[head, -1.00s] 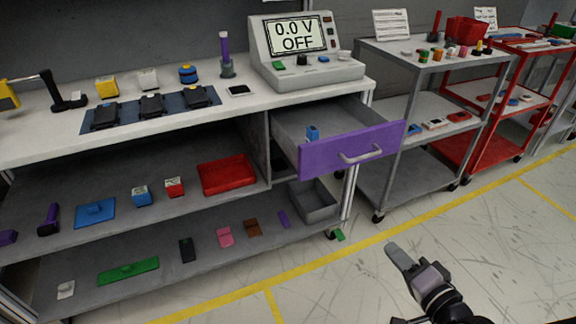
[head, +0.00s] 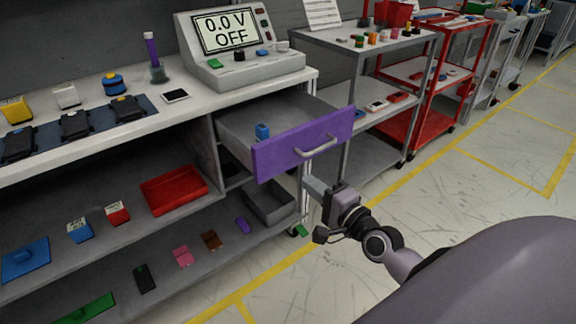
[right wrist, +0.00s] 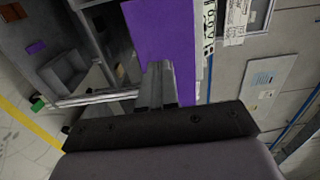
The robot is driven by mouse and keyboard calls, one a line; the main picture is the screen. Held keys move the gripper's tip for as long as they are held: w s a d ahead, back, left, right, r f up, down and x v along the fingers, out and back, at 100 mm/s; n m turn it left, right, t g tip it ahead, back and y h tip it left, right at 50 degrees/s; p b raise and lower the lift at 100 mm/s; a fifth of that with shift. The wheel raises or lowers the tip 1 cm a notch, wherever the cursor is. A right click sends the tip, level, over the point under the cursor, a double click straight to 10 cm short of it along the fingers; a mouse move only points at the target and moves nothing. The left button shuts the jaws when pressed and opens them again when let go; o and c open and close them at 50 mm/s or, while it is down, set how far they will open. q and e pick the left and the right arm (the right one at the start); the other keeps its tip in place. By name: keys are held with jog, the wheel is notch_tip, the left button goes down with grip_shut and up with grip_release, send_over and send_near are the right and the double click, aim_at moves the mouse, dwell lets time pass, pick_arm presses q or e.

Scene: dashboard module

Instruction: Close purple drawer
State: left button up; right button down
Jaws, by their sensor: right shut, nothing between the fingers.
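The purple drawer (head: 290,150) is pulled out of the workbench under its right end. It has a grey bar handle (head: 317,147) on its front, and a small blue block (head: 262,131) lies inside. My right gripper (head: 308,182) is shut and empty, just below and in front of the drawer front's lower edge. In the right wrist view the shut fingers (right wrist: 157,88) point toward the purple front (right wrist: 160,35) and overlap it; I cannot tell whether they touch. My left gripper is not in view.
The workbench top (head: 215,95) carries a voltage meter (head: 240,50). An open grey bin (head: 270,208) sits on the low shelf below the drawer. A grey cart (head: 345,90) stands right of the drawer. Floor in front is clear.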

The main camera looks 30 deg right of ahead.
aim_at(280, 160)
jog(key=w, duration=0.7)
jog(key=shift+a, duration=0.3)
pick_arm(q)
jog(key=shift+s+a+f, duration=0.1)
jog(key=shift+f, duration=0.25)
pick_arm(e)
jog(key=shift+w+a, duration=0.1)
jog(key=shift+w, duration=0.75)
